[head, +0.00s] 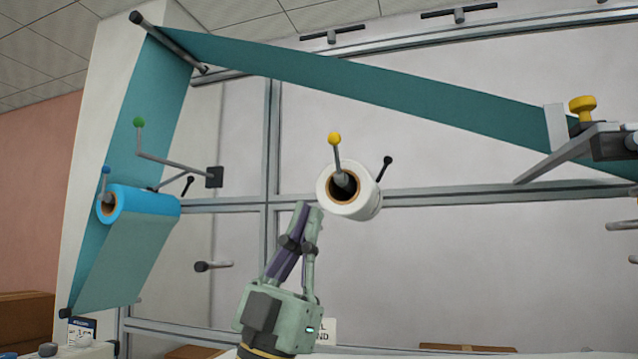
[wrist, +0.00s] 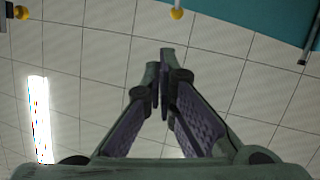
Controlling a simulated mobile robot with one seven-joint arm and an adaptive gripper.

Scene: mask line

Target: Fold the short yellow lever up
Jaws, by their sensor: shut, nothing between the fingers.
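The short yellow lever (head: 335,146) is a grey rod with a yellow ball on top. It stands nearly upright at the mouth of a white roll (head: 369,196) in the middle of the head view. Its yellow ball also shows at the top of the wrist view (wrist: 177,14). My gripper (head: 309,207) points up, just below and left of the white roll, with its fingertips together and nothing between them. In the wrist view the shut fingertips (wrist: 160,58) are apart from the ball. Whether the fingertips touch the roll cannot be told.
A teal web (head: 375,85) runs across the top. A blue roll (head: 150,205), a green-ball lever (head: 139,124) and a black-knobbed lever (head: 387,162) are nearby. A bracket with a yellow knob (head: 582,105) is at the right. Free room lies below the white roll.

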